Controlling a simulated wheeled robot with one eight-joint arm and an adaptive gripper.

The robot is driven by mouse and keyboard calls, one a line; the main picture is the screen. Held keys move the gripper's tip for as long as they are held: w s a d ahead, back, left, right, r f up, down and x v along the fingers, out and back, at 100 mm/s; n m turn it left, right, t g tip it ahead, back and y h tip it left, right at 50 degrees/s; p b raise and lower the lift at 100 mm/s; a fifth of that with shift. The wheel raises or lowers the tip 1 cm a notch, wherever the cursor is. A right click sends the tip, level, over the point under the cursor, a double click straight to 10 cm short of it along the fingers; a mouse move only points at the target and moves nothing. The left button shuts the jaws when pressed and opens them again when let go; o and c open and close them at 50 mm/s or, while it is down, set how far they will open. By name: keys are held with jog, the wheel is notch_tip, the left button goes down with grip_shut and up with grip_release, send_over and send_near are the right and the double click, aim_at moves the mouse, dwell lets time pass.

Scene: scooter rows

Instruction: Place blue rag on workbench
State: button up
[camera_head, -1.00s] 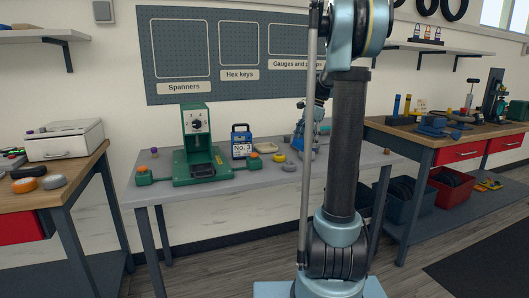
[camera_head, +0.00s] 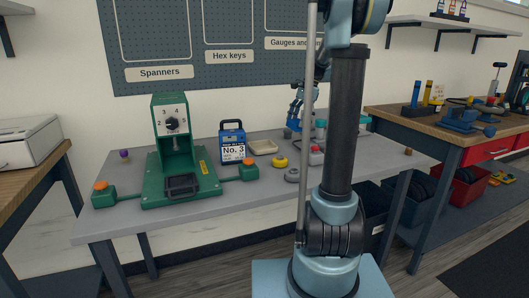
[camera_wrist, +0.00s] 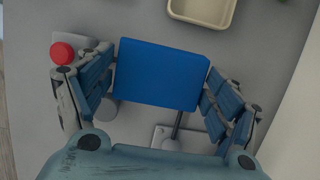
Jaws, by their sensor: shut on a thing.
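The blue rag (camera_wrist: 160,74) shows in the wrist view as a flat, bright blue rectangle between the two fingers. My gripper (camera_wrist: 161,64) is shut on it, with a finger at its left and right sides. In the head view my gripper (camera_head: 295,116) hangs over the back right part of the grey workbench (camera_head: 225,212), partly behind my own arm.
A green press (camera_head: 178,150), a blue No. 3 box (camera_head: 232,145), a beige tray (camera_head: 263,146) and a yellow round item (camera_head: 280,162) stand on the grey top. A red button (camera_wrist: 62,53) lies left below my gripper. The front middle of the grey top is clear. A wooden bench (camera_head: 455,125) stands right.

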aim_at(294, 149)
jog(key=shift+w, duration=0.3)
jog(key=shift+w+f, duration=0.15)
jog(key=shift+f, duration=4.85)
jog(key=o, duration=0.9)
jog(key=shift+r, duration=0.1)
